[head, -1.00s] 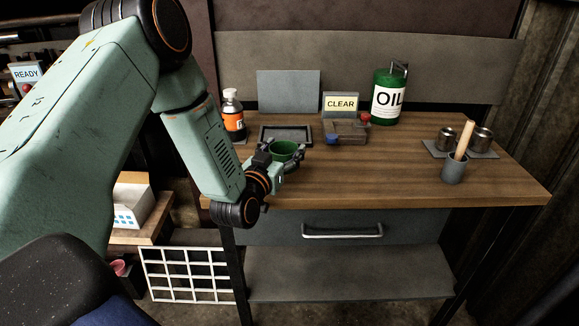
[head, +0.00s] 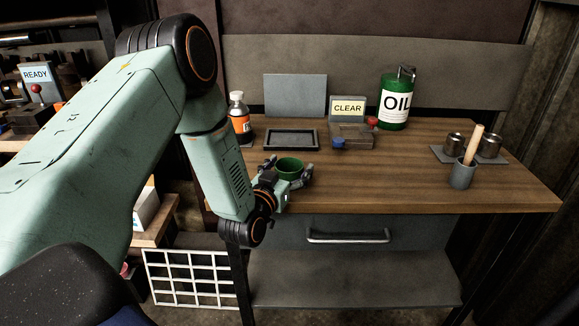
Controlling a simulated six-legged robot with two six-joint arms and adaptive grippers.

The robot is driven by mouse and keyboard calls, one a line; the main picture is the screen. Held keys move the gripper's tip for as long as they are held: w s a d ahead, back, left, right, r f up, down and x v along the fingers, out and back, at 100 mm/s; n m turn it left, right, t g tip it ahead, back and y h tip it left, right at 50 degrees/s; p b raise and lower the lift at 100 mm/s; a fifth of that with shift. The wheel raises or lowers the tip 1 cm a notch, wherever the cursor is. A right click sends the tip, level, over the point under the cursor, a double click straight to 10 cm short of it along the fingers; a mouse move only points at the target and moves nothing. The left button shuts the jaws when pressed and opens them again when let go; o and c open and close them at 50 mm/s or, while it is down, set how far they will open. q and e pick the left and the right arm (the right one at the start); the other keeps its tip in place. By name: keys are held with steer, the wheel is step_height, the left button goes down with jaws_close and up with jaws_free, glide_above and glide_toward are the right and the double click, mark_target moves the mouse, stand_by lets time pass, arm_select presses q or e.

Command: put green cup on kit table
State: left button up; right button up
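The green cup (head: 290,166) is upright at the front left part of a wooden-topped table (head: 400,185). My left gripper (head: 289,173) has its fingers on both sides of the cup and holds it. Its wrist is low at the table's front edge. I cannot tell whether the cup's base touches the wood. My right gripper is out of view. No label marks which surface is the kit table.
Behind the cup lie a dark tray (head: 291,147), an orange-labelled bottle (head: 239,120), a CLEAR sign box (head: 348,130) and an OIL can (head: 395,102). Metal cups (head: 489,147) and a grey pot (head: 463,175) stand right. The table's middle right is clear.

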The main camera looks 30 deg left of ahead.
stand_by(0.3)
arm_select(q)
steer(key=shift+r, duration=0.2)
steer(key=s, duration=0.4)
steer(key=s+d+p, duration=0.1)
steer(key=s, duration=0.3)
steer(key=s+d+p, duration=0.1)
steer(key=s, duration=0.3)
steer(key=shift+w, duration=0.15)
steer(key=w, duration=0.4)
steer(key=w+a+b, duration=0.1)
steer(key=w, duration=0.3)
steer(key=w+a+b, duration=0.1)
steer(key=w, duration=0.3)
steer(key=shift+f, duration=0.3)
steer(key=shift+r+p, duration=0.3)
steer(key=shift+r, duration=0.8)
steer(key=shift+s+r, duration=0.2)
steer(key=shift+r, duration=0.3)
